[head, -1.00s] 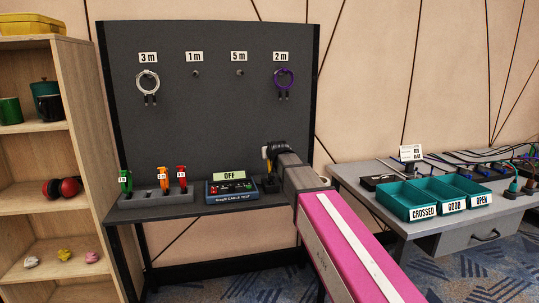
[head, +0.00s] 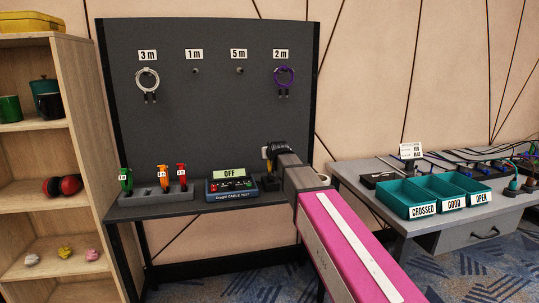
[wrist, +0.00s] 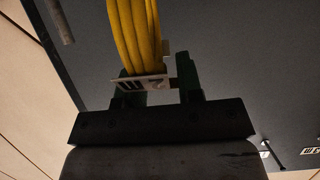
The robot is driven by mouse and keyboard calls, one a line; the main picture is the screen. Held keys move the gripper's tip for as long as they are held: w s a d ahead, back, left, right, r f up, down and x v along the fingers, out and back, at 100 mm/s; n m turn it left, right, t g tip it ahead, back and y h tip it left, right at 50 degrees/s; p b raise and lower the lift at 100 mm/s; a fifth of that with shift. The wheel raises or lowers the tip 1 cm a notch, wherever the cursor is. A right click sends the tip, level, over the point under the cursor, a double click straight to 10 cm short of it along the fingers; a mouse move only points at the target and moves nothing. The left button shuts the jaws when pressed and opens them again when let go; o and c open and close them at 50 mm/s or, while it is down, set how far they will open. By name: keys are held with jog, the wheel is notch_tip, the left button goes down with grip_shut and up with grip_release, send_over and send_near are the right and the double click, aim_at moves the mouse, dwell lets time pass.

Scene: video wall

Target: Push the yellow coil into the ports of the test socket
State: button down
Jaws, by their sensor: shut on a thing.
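The yellow coil (wrist: 138,32) fills the upper middle of the wrist view, with a pale tag (wrist: 140,84) across its near end. My gripper (wrist: 160,76) is shut on the coil. In the head view my gripper (head: 272,153) is above the right end of the bench, and its wrist hides most of the coil. The test socket (head: 270,183) looks like the small dark block right of the cable tester (head: 232,187), whose screen reads OFF. The socket is partly behind my arm. Its ports and the coil's plugs cannot be made out, nor whether they touch.
A white coil (head: 148,81) and a purple coil (head: 284,77) hang on the dark panel (head: 215,115). A rack (head: 155,195) with green, orange and red tools stands left of the tester. Teal bins (head: 408,198) stand on the right table. Shelves (head: 62,150) stand at left.

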jog(key=shift+f, duration=1)
dwell(0.3)
jog(key=c, duration=0.7)
grip_release()
jog(key=shift+s, duration=0.1)
jog(key=v, duration=1)
jog(key=shift+s+r, duration=0.25)
jog(key=shift+d, duration=0.1)
